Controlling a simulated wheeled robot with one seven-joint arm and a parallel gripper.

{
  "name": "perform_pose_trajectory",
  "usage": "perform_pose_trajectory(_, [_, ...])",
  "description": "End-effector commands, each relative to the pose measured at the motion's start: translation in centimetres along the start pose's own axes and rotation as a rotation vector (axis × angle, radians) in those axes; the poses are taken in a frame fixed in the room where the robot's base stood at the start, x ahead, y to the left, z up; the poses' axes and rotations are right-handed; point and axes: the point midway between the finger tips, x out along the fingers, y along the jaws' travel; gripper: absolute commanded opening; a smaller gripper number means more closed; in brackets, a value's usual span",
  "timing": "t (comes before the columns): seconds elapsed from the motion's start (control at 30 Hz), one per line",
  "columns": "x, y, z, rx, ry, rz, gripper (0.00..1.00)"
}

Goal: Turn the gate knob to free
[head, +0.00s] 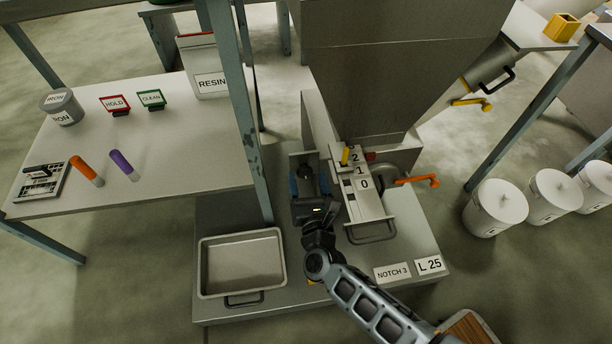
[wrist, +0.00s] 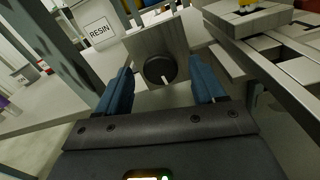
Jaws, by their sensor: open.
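The gate knob (wrist: 160,69) is a round black knob with a white pointer mark, mounted on a grey upright plate (wrist: 150,42). In the wrist view its mark points to the lower right. My gripper (wrist: 161,84) is open, with one blue finger to the left of the knob and one to the right. The fingers look apart from the knob, and how far they reach along it is hard to tell. In the head view my gripper (head: 310,185) is in front of the plate (head: 303,158) and largely hides the knob.
The slide gate (head: 370,205), numbered 0 to 2, with a yellow pin (head: 345,155), lies just right of my gripper. An orange lever (head: 418,181) sticks out further right. A metal tray (head: 243,262) stands at the left, and a blue-grey post (head: 245,120) rises close by.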

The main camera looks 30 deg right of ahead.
Motion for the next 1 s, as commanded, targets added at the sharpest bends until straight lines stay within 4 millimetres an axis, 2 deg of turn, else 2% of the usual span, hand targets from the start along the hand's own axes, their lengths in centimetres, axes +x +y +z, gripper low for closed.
perform_pose_trajectory(0.2, [1.8, 0.0, -0.1, 0.0, 0.0, 0.0, 0.69])
perform_pose_trajectory(0.53, [2.0, 0.0, 0.0, 0.0, 0.001, 0.0, 0.68])
perform_pose_trajectory(1.0, [2.0, 0.0, 0.0, 0.0, 0.0, 0.0, 0.23])
